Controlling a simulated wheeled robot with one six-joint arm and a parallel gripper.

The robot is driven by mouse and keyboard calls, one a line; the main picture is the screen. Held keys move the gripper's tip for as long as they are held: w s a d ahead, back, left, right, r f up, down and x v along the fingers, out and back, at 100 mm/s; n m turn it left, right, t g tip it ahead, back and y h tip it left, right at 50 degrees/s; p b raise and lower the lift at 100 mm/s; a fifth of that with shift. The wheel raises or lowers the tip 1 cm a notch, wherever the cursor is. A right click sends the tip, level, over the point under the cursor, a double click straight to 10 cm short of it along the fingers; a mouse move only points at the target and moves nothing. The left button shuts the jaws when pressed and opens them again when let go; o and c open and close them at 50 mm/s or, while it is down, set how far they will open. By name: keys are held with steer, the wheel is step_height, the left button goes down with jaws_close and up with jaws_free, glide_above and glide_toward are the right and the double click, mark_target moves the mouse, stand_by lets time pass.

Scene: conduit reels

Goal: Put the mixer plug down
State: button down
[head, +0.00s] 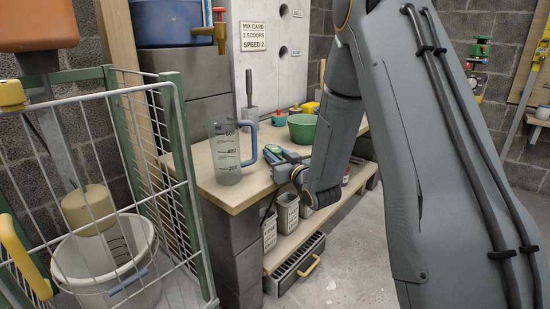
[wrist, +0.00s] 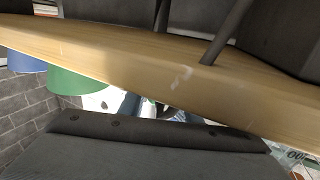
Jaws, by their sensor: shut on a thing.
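My gripper (head: 284,160) is at the wooden bench (head: 233,196), just right of the clear measuring jug (head: 228,158) in the head view. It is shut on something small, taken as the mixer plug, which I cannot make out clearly. In the wrist view the bench edge (wrist: 130,66) runs across the picture, with dark rods crossing it. The fingertips and the held thing are not clear there. The mixer (head: 88,208) hangs over a white bucket (head: 85,270) inside a wire cage at the left.
The jug's blue handle faces my gripper. A green bowl (head: 302,128) and small pots stand farther back on the bench. It also shows in the wrist view (wrist: 78,84). Open floor lies right of the bench.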

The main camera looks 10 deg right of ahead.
steer(key=shift+f, duration=0.5)
steer(key=shift+s+f, duration=0.1)
steer(key=shift+f, duration=0.1)
steer(key=c, duration=1.3)
jaws_free()
steer(key=shift+s+f, duration=0.1)
steer(key=shift+f, duration=0.1)
steer(key=shift+r, duration=0.4)
steer(key=shift+s+r, duration=0.1)
steer(key=shift+s, duration=0.2)
steer(key=p+v, duration=0.3)
steer(key=v, duration=0.8)
steer(key=shift+r, duration=0.35)
steer(key=shift+d, duration=0.2)
